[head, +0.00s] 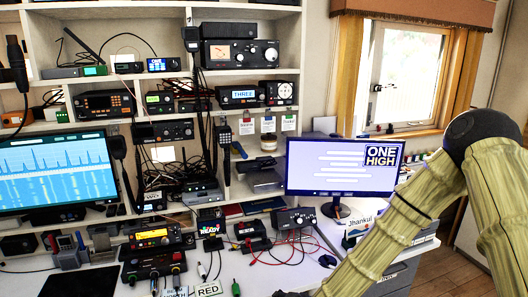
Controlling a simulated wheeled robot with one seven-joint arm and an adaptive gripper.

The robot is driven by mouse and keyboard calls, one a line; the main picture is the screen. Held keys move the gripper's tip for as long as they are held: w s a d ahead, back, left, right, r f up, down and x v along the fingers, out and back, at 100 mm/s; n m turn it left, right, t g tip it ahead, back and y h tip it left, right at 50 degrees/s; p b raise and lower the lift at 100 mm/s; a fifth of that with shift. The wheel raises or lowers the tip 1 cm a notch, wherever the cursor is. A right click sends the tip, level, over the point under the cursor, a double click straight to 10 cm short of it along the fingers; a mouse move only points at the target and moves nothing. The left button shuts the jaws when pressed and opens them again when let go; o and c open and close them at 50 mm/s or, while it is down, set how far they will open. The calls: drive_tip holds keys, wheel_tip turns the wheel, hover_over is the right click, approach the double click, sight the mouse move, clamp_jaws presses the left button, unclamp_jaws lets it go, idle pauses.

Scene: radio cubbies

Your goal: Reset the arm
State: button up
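My arm (405,225) shows at the right, with two yellowish ribbed links bent at a dark round joint (482,130). One link slopes down and left across the front of the desk and leaves the picture at the bottom edge. A small dark piece shows at the bottom edge near its lower end; I cannot tell what it is. My gripper is out of view, so its fingers and anything in them are hidden.
A white desk (325,262) carries radios, cables and a monitor (340,167) reading "ONE HIGH". Cubbies (330,8) of radio gear rise behind. A larger screen (55,172) stands at the left. My arm passes in front of a name card (362,222). Wooden floor (440,270) is open at the right.

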drive_tip(key=s+d+f+n+g+h, duration=0.1)
drive_tip(key=s+d+f+n+g, duration=0.2)
drive_tip(key=s+f, duration=0.75)
drive_tip(key=s+d+f+n+g+h, duration=0.1)
drive_tip(key=s+d+f, duration=0.2)
drive_tip(key=s, duration=0.6)
drive_tip(key=s+d+f+n+g+h, duration=0.1)
drive_tip(key=s+d+f+n+g, duration=0.1)
drive_tip(key=s+d, duration=0.4)
drive_tip(key=s+d+f+n+g+h, duration=0.1)
drive_tip(key=s+d+f, duration=0.3)
drive_tip(key=s, duration=0.7)
drive_tip(key=shift+s+d+f+g, duration=0.15)
drive_tip(key=shift+s+d+g, duration=0.2)
drive_tip(key=shift+d+g, duration=0.35)
drive_tip(key=shift+c, duration=0.2)
